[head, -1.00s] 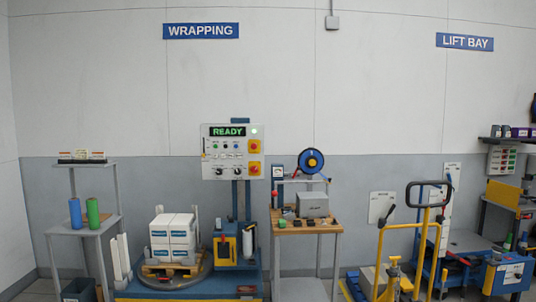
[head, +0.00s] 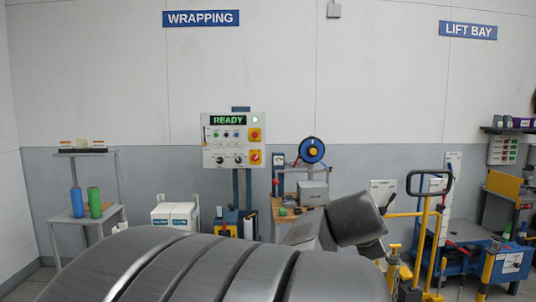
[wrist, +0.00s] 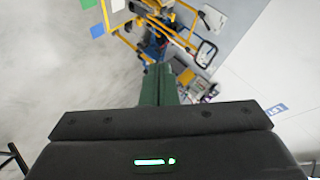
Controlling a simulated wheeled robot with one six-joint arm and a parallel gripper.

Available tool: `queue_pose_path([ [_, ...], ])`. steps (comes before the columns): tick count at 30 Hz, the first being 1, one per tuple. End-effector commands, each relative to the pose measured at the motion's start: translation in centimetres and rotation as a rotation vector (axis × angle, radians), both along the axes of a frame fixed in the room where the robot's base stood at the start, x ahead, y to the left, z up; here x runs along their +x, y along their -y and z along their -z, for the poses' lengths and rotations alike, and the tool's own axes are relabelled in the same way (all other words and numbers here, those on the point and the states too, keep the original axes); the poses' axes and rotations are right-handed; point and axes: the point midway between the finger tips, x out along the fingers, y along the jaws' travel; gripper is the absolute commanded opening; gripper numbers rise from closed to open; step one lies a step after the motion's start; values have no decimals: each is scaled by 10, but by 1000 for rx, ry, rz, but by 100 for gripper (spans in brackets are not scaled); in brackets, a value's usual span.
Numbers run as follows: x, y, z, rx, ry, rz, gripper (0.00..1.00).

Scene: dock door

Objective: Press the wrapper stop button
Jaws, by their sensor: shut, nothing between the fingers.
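The wrapper control panel (head: 211,158) is a pale box on a blue post under the WRAPPING sign. Its display (head: 228,120) reads READY in green, beside a lit green lamp. Labels are too small to read, so I cannot tell which is the stop button. My gripper (wrist: 160,68) shows in the wrist view, its green fingers together and empty, away from the panel.
My grey arm fills the lower middle of the head view, hiding most of the wrapper base. White boxes (head: 175,215) stand left of the post.

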Motion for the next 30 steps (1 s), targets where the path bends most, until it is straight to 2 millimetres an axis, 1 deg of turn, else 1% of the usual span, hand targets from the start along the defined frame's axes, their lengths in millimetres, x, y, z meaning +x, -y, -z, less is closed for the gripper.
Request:
queue_pose_path([
  [1, 2, 16, -17, 43, 34, 94, 0],
  [3, 2, 34, -37, 104, 79, 219, 0],
  [6, -1, 56, -63, 176, 149, 375, 0],
  [9, -4, 71, -81, 226, 207, 489, 0],
  [12, -8, 80, -93, 257, 247, 561, 0],
  [16, -10, 84, -98, 272, 267, 595, 0],
  [30, -10, 84, -98, 273, 267, 594, 0],
])
